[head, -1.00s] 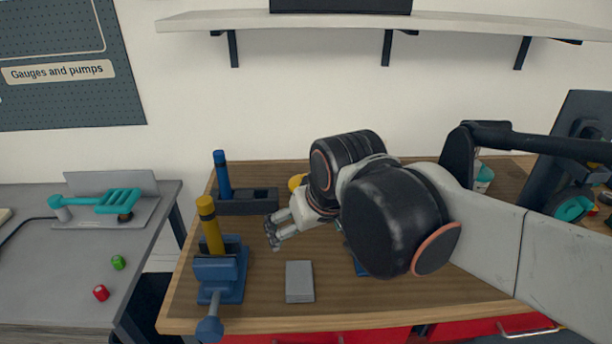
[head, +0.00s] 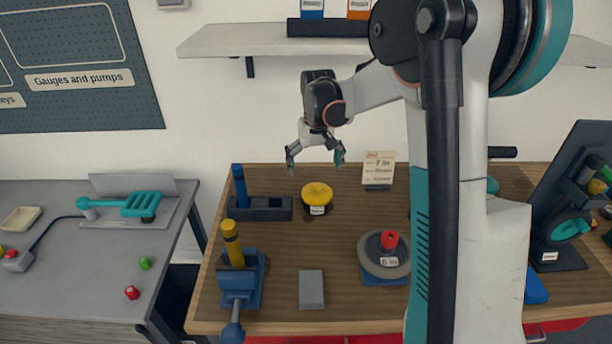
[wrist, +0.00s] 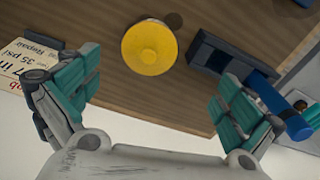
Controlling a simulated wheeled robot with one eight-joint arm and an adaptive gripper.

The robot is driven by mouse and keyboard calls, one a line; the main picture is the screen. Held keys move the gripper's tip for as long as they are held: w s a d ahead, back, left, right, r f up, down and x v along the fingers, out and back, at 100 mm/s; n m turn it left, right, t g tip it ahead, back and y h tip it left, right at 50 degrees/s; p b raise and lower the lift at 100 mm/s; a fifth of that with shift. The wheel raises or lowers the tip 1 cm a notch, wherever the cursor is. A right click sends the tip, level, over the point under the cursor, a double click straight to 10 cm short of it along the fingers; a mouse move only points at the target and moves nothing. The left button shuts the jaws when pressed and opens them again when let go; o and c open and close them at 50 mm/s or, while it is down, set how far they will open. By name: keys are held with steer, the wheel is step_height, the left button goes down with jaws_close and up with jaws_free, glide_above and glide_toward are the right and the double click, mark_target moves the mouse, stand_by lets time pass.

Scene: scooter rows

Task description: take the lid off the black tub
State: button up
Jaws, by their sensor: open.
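The black tub (head: 317,209) stands upright on the wooden workbench, with a white label on its front. Its yellow lid (head: 317,190) with a small raised knob sits on top. My gripper (head: 315,167) is open and empty, fingers pointing down, above and apart from the lid. In the wrist view the lid (wrist: 149,47) shows as a round yellow disc beyond the spread fingers of my gripper (wrist: 158,98). The lid hides most of the tub there.
A black block with a blue upright (head: 262,208) stands left of the tub, a job card (head: 378,168) right. A blue vise (head: 240,285) holds a yellow cylinder. A grey block (head: 311,288) and a grey disc with red knob (head: 385,262) lie nearer.

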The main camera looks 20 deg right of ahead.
mark_target(318, 187)
steer(key=shift+w+d+f+g+p, duration=0.3)
steer(key=shift+w+d+f+p, duration=0.2)
steer(key=shift+w+d+f, duration=0.4)
steer(key=shift+d+f+b, duration=0.1)
steer(key=shift+f+b, duration=1)
steer(key=shift+f, duration=2.95)
steer(key=shift+r, duration=0.15)
steer(key=c, duration=1.7)
steer(key=shift+s, duration=0.1)
steer(key=c, duration=0.3)
steer(key=c, duration=0.3)
